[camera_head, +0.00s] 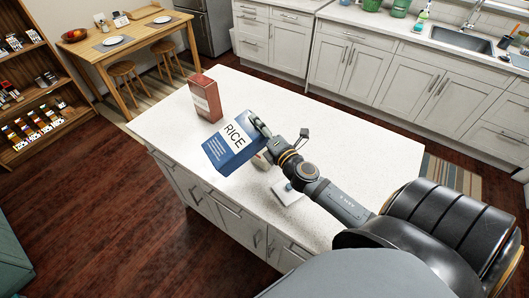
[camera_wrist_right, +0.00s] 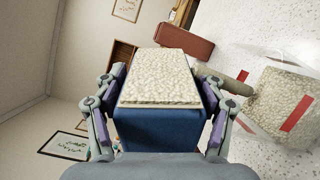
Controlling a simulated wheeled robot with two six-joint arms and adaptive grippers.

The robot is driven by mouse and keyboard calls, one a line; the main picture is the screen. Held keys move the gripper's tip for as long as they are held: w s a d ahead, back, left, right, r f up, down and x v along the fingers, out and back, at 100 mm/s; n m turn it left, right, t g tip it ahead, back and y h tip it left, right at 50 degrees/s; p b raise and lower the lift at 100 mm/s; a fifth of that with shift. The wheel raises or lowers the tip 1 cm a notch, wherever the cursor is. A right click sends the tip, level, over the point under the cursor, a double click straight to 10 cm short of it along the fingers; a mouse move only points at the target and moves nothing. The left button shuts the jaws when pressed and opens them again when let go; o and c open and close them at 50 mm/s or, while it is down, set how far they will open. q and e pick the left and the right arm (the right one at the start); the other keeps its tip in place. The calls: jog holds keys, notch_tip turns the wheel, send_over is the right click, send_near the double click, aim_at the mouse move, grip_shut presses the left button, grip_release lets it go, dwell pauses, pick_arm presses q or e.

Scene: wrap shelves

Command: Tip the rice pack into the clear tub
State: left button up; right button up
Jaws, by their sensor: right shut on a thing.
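The rice pack (camera_head: 228,143) is a blue and white box with "RICE" on it, tilted above the white island. My right gripper (camera_head: 262,128) is shut on it. In the wrist view the pack (camera_wrist_right: 160,75) lies between the two fingers of the gripper (camera_wrist_right: 160,108), and a pale grainy face, like rice, shows on it. A clear tub (camera_wrist_right: 285,105) with a red mark and pale grainy contents stands at the right of that view, apart from the pack. In the head view the tub is largely hidden behind my right arm. My left gripper is not in view.
A red-brown box (camera_head: 205,98) stands upright on the island (camera_head: 165,125), left of the pack; it also shows in the wrist view (camera_wrist_right: 184,43).

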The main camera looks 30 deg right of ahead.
jog(key=shift+d+r+m+b, duration=0.1)
jog(key=shift+d+m+b, duration=0.1)
jog(key=shift+m+b, duration=0.35)
dwell(2.0)
